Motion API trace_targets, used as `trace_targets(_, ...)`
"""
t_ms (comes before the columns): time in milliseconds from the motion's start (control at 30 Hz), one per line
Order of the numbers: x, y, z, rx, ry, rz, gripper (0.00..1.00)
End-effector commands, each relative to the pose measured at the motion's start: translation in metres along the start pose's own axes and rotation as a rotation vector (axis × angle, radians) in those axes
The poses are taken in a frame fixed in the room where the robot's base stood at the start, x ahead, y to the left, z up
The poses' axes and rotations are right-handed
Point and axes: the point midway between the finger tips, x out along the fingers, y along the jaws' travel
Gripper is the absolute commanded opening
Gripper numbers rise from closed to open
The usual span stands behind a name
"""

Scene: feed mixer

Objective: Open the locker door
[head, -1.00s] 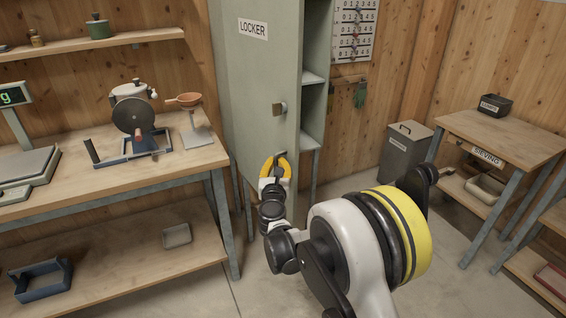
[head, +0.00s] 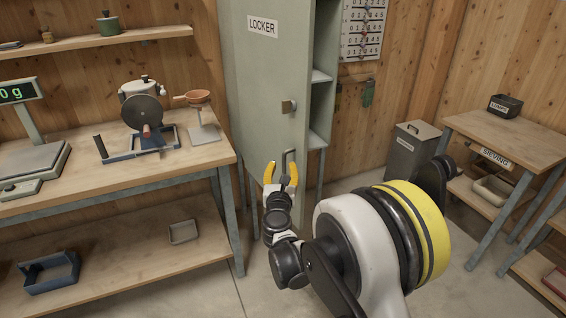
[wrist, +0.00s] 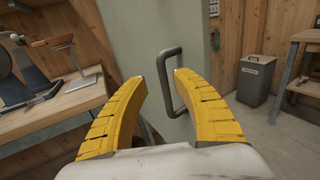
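The grey-green locker door (head: 262,75) carries a LOCKER label and a small latch (head: 289,106). Its dark bar handle (head: 290,158) is low near the right edge. Locker shelves show past that edge; I cannot tell how far the door stands out. My gripper (head: 281,168) is open, its yellow fingers spread, just in front of the handle. In the wrist view the handle (wrist: 165,66) shows between and beyond the fingertips (wrist: 161,78), nearer the right finger, which covers part of it. Nothing is held; contact with the handle is not clear.
A workbench (head: 75,178) with a scale, a grinder and a funnel stand is left of the locker. A grey bin (head: 408,152) and a SIEVING table (head: 515,135) stand at the right. Bare floor (head: 345,185) lies between the locker and the bin.

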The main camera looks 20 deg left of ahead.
Motion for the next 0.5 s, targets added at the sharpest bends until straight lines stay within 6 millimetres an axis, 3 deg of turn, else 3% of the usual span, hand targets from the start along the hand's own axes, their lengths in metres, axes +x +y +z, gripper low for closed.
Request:
trace_targets(200, -0.050, 0.000, 0.000, 0.000, 0.000, 0.000, 0.34)
trace_targets(500, -0.081, -0.001, 0.000, 0.000, 0.000, -0.002, 0.34)
